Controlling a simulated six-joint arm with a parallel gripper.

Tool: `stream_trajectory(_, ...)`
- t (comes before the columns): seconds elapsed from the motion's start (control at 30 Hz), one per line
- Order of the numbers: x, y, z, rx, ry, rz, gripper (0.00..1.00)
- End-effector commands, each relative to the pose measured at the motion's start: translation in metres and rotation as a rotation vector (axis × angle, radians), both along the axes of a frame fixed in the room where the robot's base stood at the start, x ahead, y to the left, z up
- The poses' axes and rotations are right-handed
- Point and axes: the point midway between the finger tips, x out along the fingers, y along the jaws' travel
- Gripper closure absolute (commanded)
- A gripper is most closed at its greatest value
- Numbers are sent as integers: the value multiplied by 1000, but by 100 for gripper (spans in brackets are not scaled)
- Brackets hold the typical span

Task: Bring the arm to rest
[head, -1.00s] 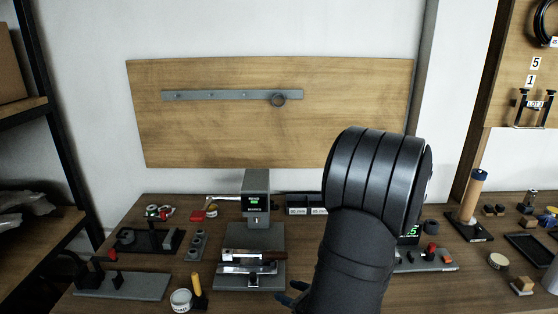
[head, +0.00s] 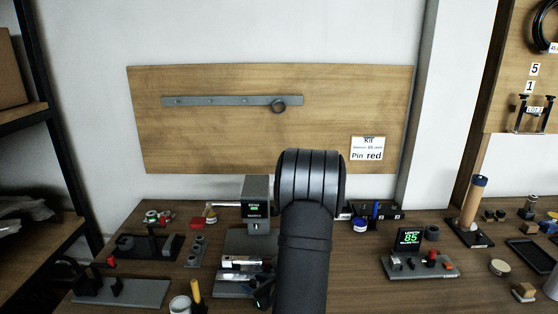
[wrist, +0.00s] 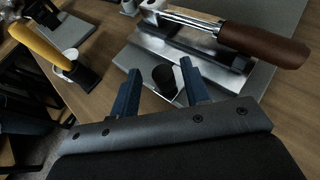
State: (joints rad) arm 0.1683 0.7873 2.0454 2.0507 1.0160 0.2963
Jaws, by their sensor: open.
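My gripper (wrist: 163,85) shows two blue fingers spread apart in the wrist view, with nothing held between them. A dark round knob (wrist: 164,75) appears between and beyond the fingertips; whether they touch it I cannot tell. In the head view my arm rises in the lower middle and hides part of the bench. My gripper (head: 263,292) shows there only as a small dark blue bit left of the arm, low beside the metal fixture (head: 240,268). In the wrist view a tool with a brown handle (wrist: 262,44) lies across the fixture, close beyond the fingers.
A grey machine with a lit display (head: 256,205) stands behind the fixture. A device reading 85 (head: 410,238) is to the right. A yellow-handled tool (head: 196,292) stands at front left. A card reading "Pin red" (head: 367,149) hangs on the board.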

Motion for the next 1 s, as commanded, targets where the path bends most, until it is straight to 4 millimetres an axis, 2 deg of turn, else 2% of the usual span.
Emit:
stream_trajectory(0.07, 8, 10, -6, -1, 1, 3, 57)
stream_trajectory(0.23, 26, 8, -5, 0, 0, -1, 57)
stream_trajectory(0.57, 28, 8, -5, 0, 0, 0, 57)
stream_trajectory(0.67, 25, 8, -5, 1, 1, 0, 57)
stream_trajectory(0.83, 7, 6, -4, -1, 1, -2, 57)
stream_trajectory(1.0, -14, -16, 9, -1, -1, -5, 57)
